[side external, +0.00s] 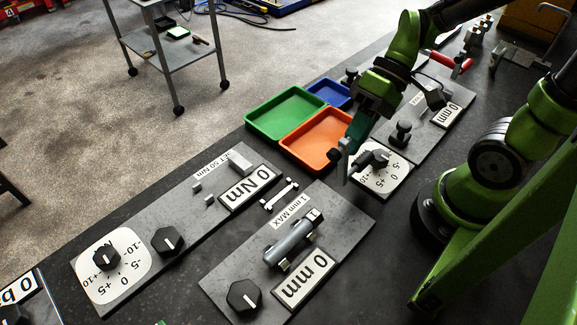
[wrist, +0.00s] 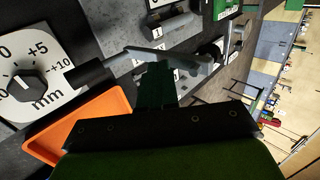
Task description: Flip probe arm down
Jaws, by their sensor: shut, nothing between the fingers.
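My gripper (side external: 347,164) is shut and points down beside the dial plate (side external: 396,183) marked in mm, near the orange tray. In the wrist view my fingers (wrist: 156,72) reach up from the bottom. A black cylindrical handle (wrist: 88,73) extends left from a thin grey bar at the fingertips; it looks like the probe arm. I cannot tell whether my fingers touch it. The dial's black knob (wrist: 27,83) is at the left.
The orange tray (side external: 300,157), green tray (side external: 262,127) and blue tray (side external: 318,88) lie left of my gripper. A 0 mm plate (side external: 446,115) is behind right. Panels with a grey cylinder (side external: 290,240) and black knobs (side external: 168,241) stand in front.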

